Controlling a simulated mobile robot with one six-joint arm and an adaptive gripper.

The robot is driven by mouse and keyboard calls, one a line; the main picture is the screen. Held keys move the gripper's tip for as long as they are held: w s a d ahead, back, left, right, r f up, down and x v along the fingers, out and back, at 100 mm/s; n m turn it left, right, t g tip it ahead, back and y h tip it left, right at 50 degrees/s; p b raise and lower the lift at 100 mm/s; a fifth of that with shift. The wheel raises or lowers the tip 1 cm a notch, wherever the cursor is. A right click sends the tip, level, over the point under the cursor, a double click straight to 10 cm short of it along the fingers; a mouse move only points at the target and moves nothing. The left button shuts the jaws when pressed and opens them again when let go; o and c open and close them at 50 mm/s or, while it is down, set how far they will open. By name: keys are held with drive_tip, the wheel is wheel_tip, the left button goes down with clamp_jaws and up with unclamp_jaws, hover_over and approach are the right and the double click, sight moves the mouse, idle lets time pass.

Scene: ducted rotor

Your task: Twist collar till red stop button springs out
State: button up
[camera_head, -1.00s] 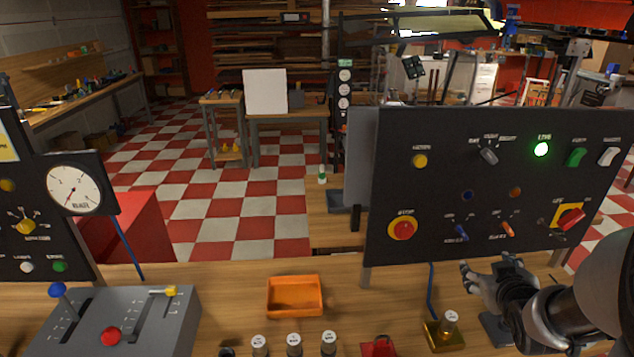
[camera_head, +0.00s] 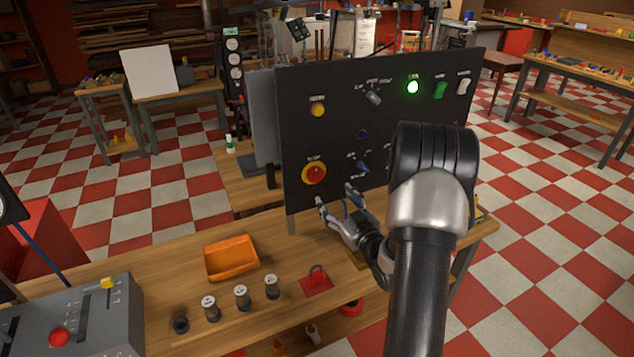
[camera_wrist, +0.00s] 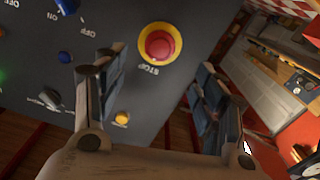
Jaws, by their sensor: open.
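The red stop button (camera_head: 314,173) sits in a yellow collar on the lower left of the dark upright panel (camera_head: 340,110). In the wrist view the red button (camera_wrist: 159,45) and its yellow ring show ahead of the fingers, with "STOP" lettered beside it. Whether the button is pressed in or out I cannot tell. My gripper (camera_head: 336,199) is in front of the panel, just below and right of the button and apart from it. Its fingers are spread wide and empty; the wrist view shows them (camera_wrist: 158,92) on either side with the button beyond.
The panel also carries a yellow button (camera_head: 318,110), a lit green lamp (camera_head: 413,87), and several switches. On the bench below stand an orange tray (camera_head: 231,258), a red padlock-like piece (camera_head: 316,280) and several small cylinders. A grey lever box (camera_head: 85,318) is at lower left.

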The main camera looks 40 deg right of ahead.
sight(317, 179)
drive_tip(key=b+x, duration=0.1)
drive_tip(key=x, duration=1)
drive_tip(key=shift+a+b, duration=0.1)
drive_tip(key=shift+b, duration=0.2)
drive_tip(key=shift+c, duration=0.4)
drive_tip(key=c, duration=1)
drive_tip(key=shift+m, duration=0.3)
drive_tip(key=shift+m+b, duration=0.3)
drive_tip(key=shift+m, duration=0.9)
drive_tip(key=shift+a+m, duration=0.1)
drive_tip(key=shift+m, duration=1.9)
